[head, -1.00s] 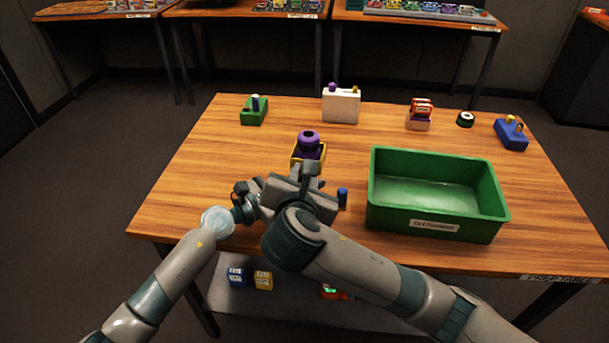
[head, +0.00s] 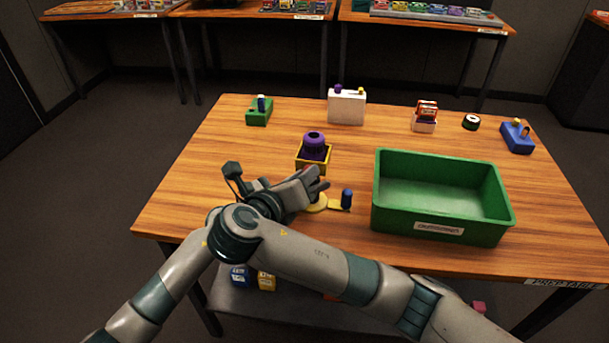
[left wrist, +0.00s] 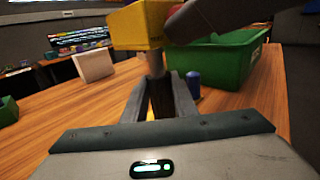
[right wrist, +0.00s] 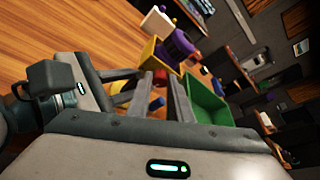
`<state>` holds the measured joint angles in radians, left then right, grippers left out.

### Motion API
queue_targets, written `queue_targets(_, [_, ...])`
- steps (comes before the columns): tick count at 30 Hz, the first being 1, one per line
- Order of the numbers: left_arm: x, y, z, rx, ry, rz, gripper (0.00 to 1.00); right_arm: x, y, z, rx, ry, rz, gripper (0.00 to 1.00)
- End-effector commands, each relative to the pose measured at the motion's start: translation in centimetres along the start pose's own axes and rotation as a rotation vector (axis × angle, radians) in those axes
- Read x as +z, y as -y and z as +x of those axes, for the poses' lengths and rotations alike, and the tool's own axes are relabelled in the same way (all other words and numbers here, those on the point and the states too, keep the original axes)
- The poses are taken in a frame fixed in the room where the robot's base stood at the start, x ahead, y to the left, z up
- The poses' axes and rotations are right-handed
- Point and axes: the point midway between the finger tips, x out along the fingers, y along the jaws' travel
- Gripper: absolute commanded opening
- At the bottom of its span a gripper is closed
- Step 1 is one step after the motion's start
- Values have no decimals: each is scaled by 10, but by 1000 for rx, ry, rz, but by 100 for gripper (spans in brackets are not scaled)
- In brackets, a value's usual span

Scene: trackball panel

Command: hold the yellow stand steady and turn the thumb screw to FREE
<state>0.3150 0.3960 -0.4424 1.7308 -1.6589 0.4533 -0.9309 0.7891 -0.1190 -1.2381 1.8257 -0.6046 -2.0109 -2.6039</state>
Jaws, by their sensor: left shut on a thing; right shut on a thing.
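The yellow stand (head: 327,160) holds a purple trackball (head: 313,140) left of the table's middle. Its round yellow base and a blue-capped peg (head: 347,198) show nearer the front. In the left wrist view, my left gripper (left wrist: 160,80) is shut on the stand's grey post (left wrist: 154,62), below the yellow head (left wrist: 136,27). In the right wrist view, my right gripper (right wrist: 155,80) is shut on the small red thumb screw (right wrist: 162,75) beside the yellow head. My right arm hides most of my left gripper in the head view. No FREE mark is readable.
A green bin (head: 440,200) stands close on the right. A green block (head: 259,111), a white box (head: 346,106), an orange-and-white item (head: 425,116), a dark round item (head: 471,122) and a blue block (head: 517,136) line the back. The table's left part is clear.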

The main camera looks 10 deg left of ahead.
Motion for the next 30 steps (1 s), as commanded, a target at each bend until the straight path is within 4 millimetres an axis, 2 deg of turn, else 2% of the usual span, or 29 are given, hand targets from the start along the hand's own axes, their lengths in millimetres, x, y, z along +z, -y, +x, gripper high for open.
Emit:
queue_targets(10, [0,1,0,-2,0,0,4,-2,-3,1,-69,-3,-172,0])
queue_targets(26, [0,1,0,-2,1,0,4,-2,-3,1,-82,-4,-201,0])
queue_targets(27, [0,1,0,-2,1,0,4,-2,-3,1,-81,-4,-201,26])
queue_targets(29, [0,1,0,-2,1,0,4,-2,-3,1,-81,-3,-201,38])
queue_targets(30, [0,1,0,-2,1,0,4,-2,-3,1,-81,-3,-200,38])
